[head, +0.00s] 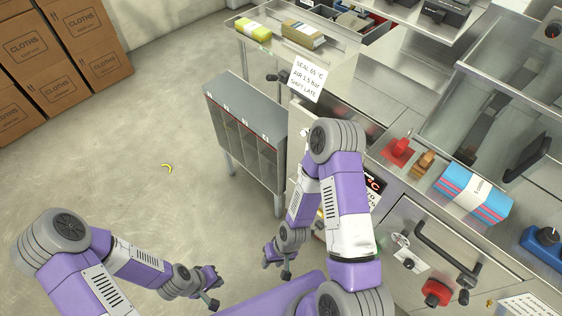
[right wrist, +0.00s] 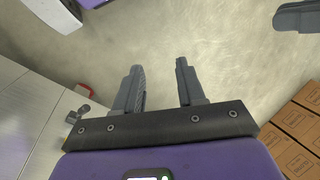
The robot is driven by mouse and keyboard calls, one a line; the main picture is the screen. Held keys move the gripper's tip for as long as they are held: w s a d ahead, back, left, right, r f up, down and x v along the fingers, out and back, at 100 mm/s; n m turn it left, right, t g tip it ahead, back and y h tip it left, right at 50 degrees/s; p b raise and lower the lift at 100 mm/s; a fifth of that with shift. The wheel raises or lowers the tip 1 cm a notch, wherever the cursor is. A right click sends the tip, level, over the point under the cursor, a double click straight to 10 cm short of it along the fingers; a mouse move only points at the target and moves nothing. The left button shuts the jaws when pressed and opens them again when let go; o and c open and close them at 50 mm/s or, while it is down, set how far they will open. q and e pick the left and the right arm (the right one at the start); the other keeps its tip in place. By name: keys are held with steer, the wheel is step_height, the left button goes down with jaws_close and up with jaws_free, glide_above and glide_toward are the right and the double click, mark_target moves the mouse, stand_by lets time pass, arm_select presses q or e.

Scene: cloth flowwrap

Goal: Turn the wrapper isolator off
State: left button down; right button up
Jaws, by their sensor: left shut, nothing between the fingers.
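A red rotary knob (head: 437,292), which looks like the isolator, sits on the steel machine front at the lower right of the head view. Its exact switch position is too small to read. My left gripper (head: 213,301) is shut and empty, low over the floor, far left of the knob. My right gripper (head: 278,268) is left of the machine front, well away from the knob. In the right wrist view its two fingers (right wrist: 158,68) stand apart with nothing between them.
A black bar handle (head: 447,255) and a hanging tag (head: 410,259) are close to the knob. A red block-like part (head: 397,150) and a blue-pink cloth pack (head: 472,197) lie on the machine top. A grey cabinet (head: 247,140) stands behind my right arm.

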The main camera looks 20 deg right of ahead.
steer(key=s+d+f+n+g+h, duration=0.4)
steer(key=f+n+g+h, duration=0.15)
steer(key=f, duration=0.25)
steer(key=w+d+n+t+h+b, duration=0.1)
steer(key=w+d+n+h, duration=0.4)
steer(key=d, duration=0.4)
steer(key=w+r+n+t+h, duration=0.2)
steer(key=w+r+t+h, duration=0.15)
steer(key=w, duration=0.35)
steer(key=w+d+r+n+t+h+b, duration=0.1)
steer(key=w+r+n+t+h, duration=0.1)
steer(key=w+r+t+h, duration=0.3)
steer(key=w+r+n+t+h, duration=0.1)
steer(key=w+r+t+h, duration=0.15)
steer(key=w, duration=0.55)
steer(key=b+x, duration=0.1)
steer(key=x, duration=0.6)
steer(key=shift+t+y, duration=0.35)
steer(key=shift+f, duration=0.15)
jaws_close()
